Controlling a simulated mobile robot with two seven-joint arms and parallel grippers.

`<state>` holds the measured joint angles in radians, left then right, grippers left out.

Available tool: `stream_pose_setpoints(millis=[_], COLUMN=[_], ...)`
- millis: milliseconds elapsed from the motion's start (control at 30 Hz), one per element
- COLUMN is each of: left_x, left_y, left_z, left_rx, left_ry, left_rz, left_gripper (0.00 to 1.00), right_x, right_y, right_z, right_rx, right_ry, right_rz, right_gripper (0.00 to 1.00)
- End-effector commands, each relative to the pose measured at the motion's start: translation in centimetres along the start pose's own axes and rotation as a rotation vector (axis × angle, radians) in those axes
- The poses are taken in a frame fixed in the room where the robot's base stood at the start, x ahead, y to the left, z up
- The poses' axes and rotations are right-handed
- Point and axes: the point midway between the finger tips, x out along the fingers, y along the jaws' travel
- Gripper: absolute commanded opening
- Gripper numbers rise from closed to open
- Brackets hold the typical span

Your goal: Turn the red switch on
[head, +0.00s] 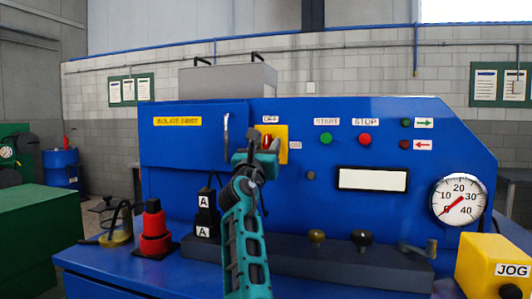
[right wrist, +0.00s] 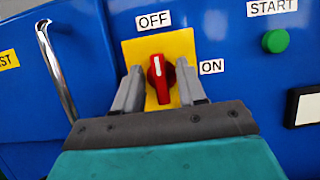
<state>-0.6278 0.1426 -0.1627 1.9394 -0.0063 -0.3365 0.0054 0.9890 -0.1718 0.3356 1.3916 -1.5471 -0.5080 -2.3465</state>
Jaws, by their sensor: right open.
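The red switch (right wrist: 158,78) is a rotary knob on a yellow plate (right wrist: 184,46) on the blue panel. Its handle points up toward the OFF label (right wrist: 153,21), with the ON label (right wrist: 212,67) to its right. In the head view the switch (head: 266,141) is partly hidden by my right gripper. My right gripper (right wrist: 161,76) is open, with one finger on each side of the knob and gaps visible between. In the head view my right gripper (head: 263,147) is in front of the yellow plate. My left gripper is not in view.
A green START button (right wrist: 275,41) and a red STOP button (head: 365,139) are to the right. A metal handle (head: 226,135) stands out just left of the switch. A red-and-black object (head: 154,228) and black blocks marked A (head: 206,215) stand on the ledge below.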

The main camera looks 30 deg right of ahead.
Motion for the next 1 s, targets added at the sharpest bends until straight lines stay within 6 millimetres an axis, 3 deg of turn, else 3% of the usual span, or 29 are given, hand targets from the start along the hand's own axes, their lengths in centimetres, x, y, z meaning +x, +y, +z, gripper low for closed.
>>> stream_pose_setpoints(millis=[233,667,1000], left_x=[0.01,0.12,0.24], left_y=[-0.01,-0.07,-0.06], left_z=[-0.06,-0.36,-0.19], left_rx=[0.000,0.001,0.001], left_ry=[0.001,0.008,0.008], left_rz=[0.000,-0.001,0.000], left_gripper=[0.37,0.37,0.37], right_x=[0.06,0.02,0.00], right_y=[-0.01,0.00,0.03], right_z=[0.03,0.03,-0.03], right_rx=[-0.001,-0.001,0.016], right_ry=[0.000,0.000,-0.001], right_rz=[0.000,0.000,-0.006], right_gripper=[0.40,0.00,0.00])
